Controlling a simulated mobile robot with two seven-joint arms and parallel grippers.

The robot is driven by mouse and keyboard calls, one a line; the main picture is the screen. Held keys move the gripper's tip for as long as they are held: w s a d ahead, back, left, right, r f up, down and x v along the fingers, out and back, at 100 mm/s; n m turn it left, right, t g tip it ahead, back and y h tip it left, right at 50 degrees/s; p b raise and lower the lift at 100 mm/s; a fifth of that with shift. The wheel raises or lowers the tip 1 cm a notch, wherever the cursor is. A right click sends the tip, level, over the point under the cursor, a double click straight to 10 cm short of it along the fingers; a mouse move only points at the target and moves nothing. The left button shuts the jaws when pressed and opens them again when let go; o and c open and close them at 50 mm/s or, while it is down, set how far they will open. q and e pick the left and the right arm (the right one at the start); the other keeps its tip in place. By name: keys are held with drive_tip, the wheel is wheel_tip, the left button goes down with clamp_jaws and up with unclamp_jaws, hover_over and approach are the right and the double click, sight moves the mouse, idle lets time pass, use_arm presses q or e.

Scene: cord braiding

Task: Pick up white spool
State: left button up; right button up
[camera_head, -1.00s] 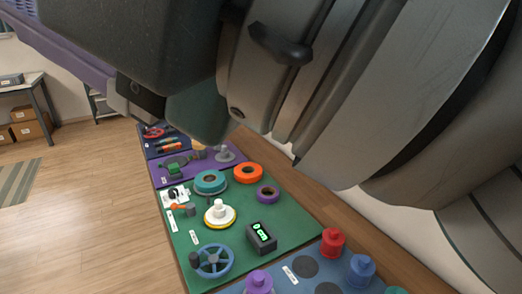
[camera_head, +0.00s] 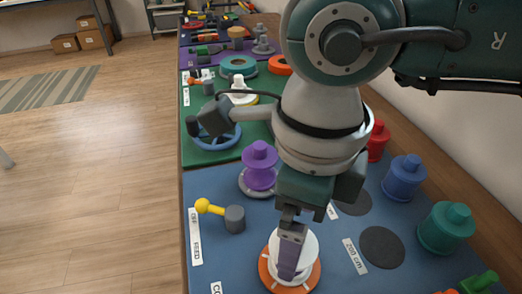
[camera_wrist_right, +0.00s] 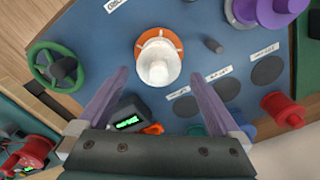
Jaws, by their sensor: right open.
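The white spool (camera_head: 304,248) stands upright on an orange round base (camera_head: 268,274) on the blue mat. My right gripper (camera_head: 289,265) is above it and points down, hiding part of the spool in the head view. In the right wrist view, the white spool (camera_wrist_right: 158,63) is seen from above, ahead of and between the two purple-grey fingers. The fingers are wide apart and hold nothing. I cannot tell the exact height gap between fingertips and spool. My left gripper is not in view.
Purple (camera_head: 260,165), red (camera_head: 377,140), blue (camera_head: 404,178) and teal (camera_head: 446,228) spools stand around on the blue mat (camera_head: 205,180). A yellow-knobbed crank (camera_head: 220,212) is to the left. Dark empty discs (camera_head: 381,247) lie to the right. A green handwheel (camera_wrist_right: 57,67) shows in the wrist view.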

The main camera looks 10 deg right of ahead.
wheel_tip(320, 180, down, 6)
drive_tip(key=shift+a, duration=0.15)
drive_tip(key=shift+c, duration=0.4)
drive_tip(key=c, duration=1.1)
